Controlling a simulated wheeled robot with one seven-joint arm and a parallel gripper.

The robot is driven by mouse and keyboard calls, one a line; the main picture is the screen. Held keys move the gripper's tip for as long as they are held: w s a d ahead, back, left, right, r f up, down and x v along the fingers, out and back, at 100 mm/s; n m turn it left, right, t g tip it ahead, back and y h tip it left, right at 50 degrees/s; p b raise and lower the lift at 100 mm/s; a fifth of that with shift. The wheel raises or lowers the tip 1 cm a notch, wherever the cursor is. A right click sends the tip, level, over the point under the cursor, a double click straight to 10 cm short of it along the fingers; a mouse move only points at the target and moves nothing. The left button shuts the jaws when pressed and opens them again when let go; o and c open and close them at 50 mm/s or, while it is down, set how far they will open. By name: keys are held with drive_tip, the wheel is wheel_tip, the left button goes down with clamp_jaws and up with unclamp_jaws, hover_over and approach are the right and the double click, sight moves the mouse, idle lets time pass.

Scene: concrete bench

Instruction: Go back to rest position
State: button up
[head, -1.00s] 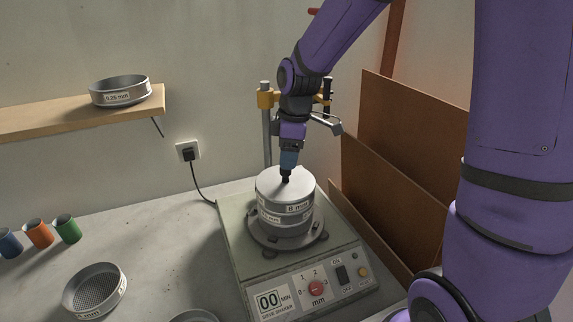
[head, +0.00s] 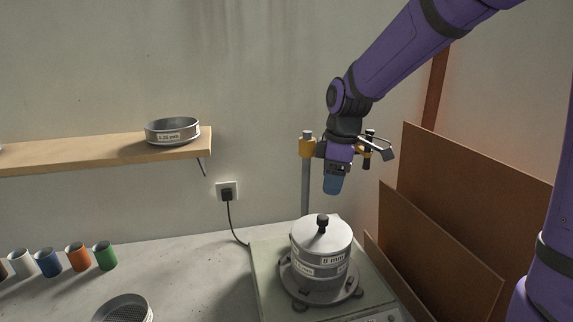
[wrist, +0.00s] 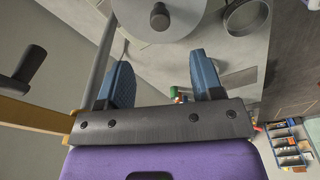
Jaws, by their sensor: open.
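My gripper (head: 333,185) is raised above the sieve shaker and is empty. In the wrist view its two blue fingers (wrist: 160,82) stand apart with nothing between them. The lidded sieve stack (head: 321,252), labelled 8 mm on an upper ring, stands upright on the shaker (head: 268,292). Its lid has a black knob (head: 322,223), which is clear of the fingers. The lid and knob (wrist: 160,18) also show at the top of the wrist view. The shaker's front panel is mostly cut off in the head view.
An orange clamp (head: 307,147) on a rod stands close beside my gripper. A wooden shelf (head: 60,157) holds a 0.25 mm sieve (head: 173,132). Brown boards (head: 470,190) lean at right. Several coloured cups and a loose sieve (head: 124,309) are on the bench at left.

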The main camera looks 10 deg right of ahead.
drive_tip(key=s+d+r+m+t, duration=0.1)
drive_tip(key=s+d+r+m, duration=0.1)
drive_tip(key=s, duration=0.6)
drive_tip(key=s+d+r+m+t, duration=0.1)
drive_tip(key=s+r+m+t, duration=0.1)
drive_tip(key=s+r+m, duration=0.2)
drive_tip(key=s+d+r+m+t+h, duration=0.1)
drive_tip(key=s+d+r+m, duration=0.1)
drive_tip(key=s+m, duration=0.5)
drive_tip(key=s+r, duration=0.1)
drive_tip(key=s, duration=0.3)
drive_tip(key=shift+s+d+r+t, duration=0.3)
drive_tip(key=shift+t, duration=0.1)
